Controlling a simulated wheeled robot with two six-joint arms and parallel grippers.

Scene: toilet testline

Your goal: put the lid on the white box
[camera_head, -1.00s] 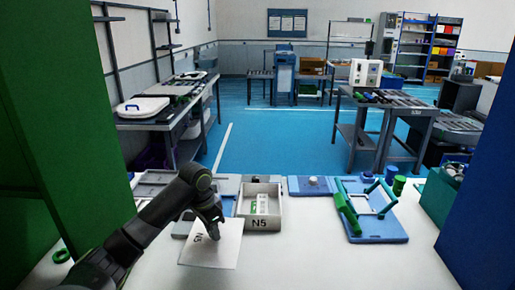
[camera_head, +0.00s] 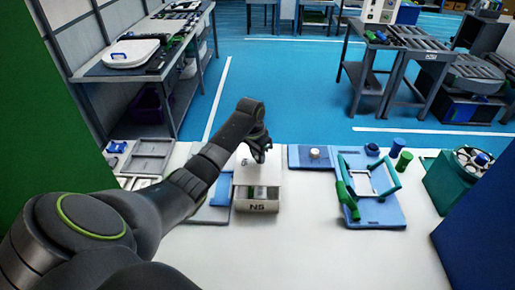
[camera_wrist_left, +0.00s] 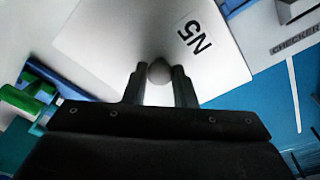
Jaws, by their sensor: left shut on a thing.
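My left gripper (camera_head: 259,154) is shut on the knob of the white lid (camera_head: 244,170). In the left wrist view the fingers (camera_wrist_left: 160,85) grip the round grey knob (camera_wrist_left: 159,71), and the lid (camera_wrist_left: 130,35) carries the label N5. The white box (camera_head: 257,207), with N5 on its front, stands on the white table. The lid is over the far part of the box, and the front part of the opening still shows. I cannot tell whether the lid touches the rim. My right gripper is not in view.
A blue board with a green-handled frame (camera_head: 374,212) lies right of the box. A blue plate with a white knob (camera_head: 314,153) is behind it. Green and blue cylinders (camera_head: 404,160) and a teal bin (camera_head: 452,182) stand at the right. The table front is clear.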

